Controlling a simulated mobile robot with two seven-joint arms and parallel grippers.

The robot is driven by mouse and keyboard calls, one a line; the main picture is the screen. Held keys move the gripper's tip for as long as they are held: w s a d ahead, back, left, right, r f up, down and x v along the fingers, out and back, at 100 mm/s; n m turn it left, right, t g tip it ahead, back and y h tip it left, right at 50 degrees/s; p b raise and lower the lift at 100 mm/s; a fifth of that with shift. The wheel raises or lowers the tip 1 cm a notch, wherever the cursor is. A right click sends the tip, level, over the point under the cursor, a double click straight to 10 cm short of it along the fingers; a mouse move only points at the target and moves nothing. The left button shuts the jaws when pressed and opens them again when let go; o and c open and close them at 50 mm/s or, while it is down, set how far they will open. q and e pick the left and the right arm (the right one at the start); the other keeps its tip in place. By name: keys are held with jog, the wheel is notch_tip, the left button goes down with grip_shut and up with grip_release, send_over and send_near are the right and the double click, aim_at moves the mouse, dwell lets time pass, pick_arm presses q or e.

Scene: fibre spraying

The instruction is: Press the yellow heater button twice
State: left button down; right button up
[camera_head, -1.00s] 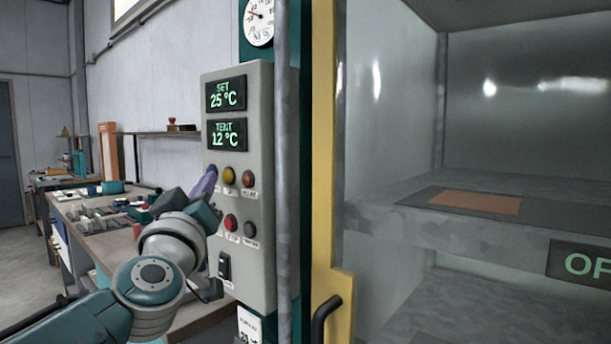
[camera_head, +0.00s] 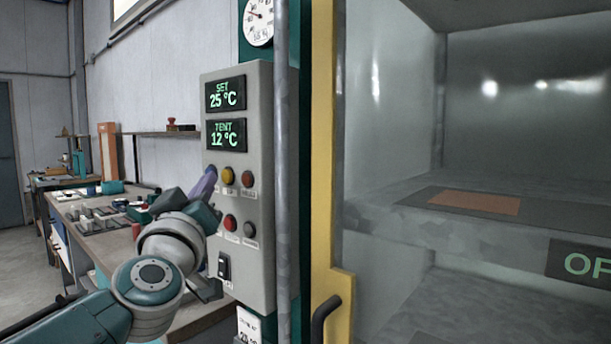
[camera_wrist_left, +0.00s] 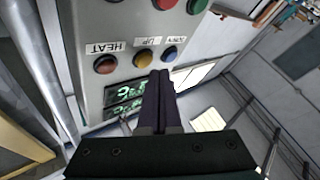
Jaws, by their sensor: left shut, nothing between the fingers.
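The yellow button (camera_head: 228,174) is in the upper button row of a grey control panel (camera_head: 262,110). My left gripper (camera_head: 211,170) is shut and empty, its purple fingers pointing up at the panel just left of the yellow button. In the left wrist view the closed fingertips (camera_wrist_left: 160,74) lie close by the yellow button (camera_wrist_left: 142,60), labelled UP, and the blue button (camera_wrist_left: 168,54). I cannot tell whether they touch the panel. My right gripper is not in view.
An orange-red button (camera_head: 248,178) sits right of the yellow one; a red button (camera_head: 231,222) is below. Displays (camera_head: 226,94) read SET 25 °C and TENT 12 °C. A yellow-framed cabinet (camera_head: 323,140) stands right of the panel. A cluttered workbench (camera_head: 105,245) is behind my arm.

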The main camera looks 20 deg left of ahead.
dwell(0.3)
pick_arm(q)
jog(key=shift+w+d, duration=0.15)
jog(key=shift+w, duration=0.25)
jog(key=shift+w+d+b, duration=0.2)
jog(key=shift+w+b, duration=0.2)
dwell(0.6)
jog(key=shift+s, duration=0.1)
jog(key=shift+s+a+p, duration=0.35)
jog(key=shift+s+p, duration=0.35)
jog(key=shift+p, duration=0.05)
